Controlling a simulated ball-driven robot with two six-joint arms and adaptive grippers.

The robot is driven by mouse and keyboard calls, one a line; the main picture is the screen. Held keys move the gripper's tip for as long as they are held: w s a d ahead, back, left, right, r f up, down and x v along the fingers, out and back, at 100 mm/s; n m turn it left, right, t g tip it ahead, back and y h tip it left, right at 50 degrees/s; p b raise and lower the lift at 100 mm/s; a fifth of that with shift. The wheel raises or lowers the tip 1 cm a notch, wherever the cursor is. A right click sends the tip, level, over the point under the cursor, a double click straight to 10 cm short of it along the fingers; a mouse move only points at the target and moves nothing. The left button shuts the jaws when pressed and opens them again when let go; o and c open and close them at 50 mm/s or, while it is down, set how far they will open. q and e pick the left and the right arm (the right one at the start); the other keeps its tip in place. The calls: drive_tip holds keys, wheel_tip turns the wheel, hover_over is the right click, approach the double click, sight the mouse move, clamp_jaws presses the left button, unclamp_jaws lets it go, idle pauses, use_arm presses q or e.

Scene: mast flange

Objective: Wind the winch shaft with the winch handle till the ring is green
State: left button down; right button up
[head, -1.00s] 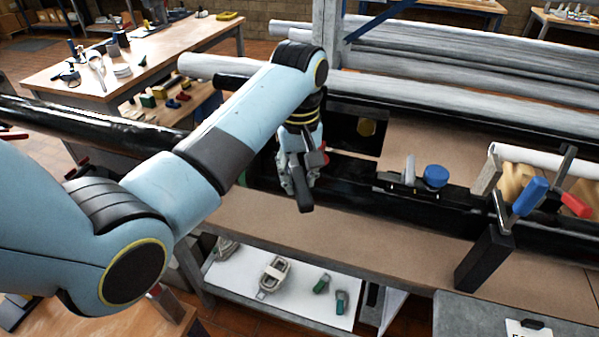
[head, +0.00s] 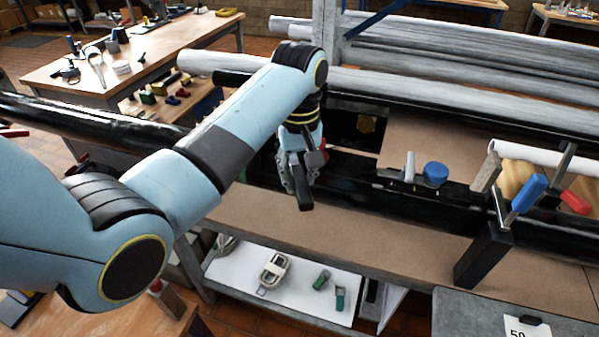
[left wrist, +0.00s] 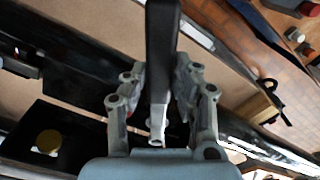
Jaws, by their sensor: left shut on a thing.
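My left gripper (head: 302,180) is over the black rail of the bench in the head view. Its jaws are shut on a black bar, which I take to be the winch handle (head: 305,196). In the left wrist view the handle (left wrist: 162,50) stands between the fingers of the gripper (left wrist: 160,108), with a pale metal piece at its lower end. The winch shaft is hidden behind the gripper and I cannot make it out. No ring is clearly seen, so its colour cannot be told. My right gripper is out of view.
A yellow round disc (head: 366,124) sits in a dark recess behind the gripper. A hand plane with a blue knob (head: 435,174) and a blue-handled clamp (head: 528,194) stand to the right. The brown bench top (head: 340,230) in front is clear. A lower shelf (head: 235,272) holds several small items.

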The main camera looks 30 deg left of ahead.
use_arm(q)
drive_tip(key=shift+f, duration=0.75)
drive_tip(key=s+a+m, duration=0.4)
drive_tip(key=a+m, duration=0.4)
drive_tip(key=a, duration=0.1)
drive_tip(key=shift+a, duration=0.2)
idle(0.7)
idle(0.4)
drive_tip(key=shift+w+d+n, duration=0.7)
drive_tip(key=shift+d+n, duration=0.65)
drive_tip(key=shift+d, duration=0.2)
drive_tip(key=shift+w+d+n, duration=0.65)
drive_tip(key=shift+d+n, duration=0.75)
drive_tip(key=shift+d, duration=0.2)
drive_tip(key=shift+w+d+n, duration=0.7)
drive_tip(key=shift+d+n, duration=0.65)
drive_tip(key=shift+d, duration=0.2)
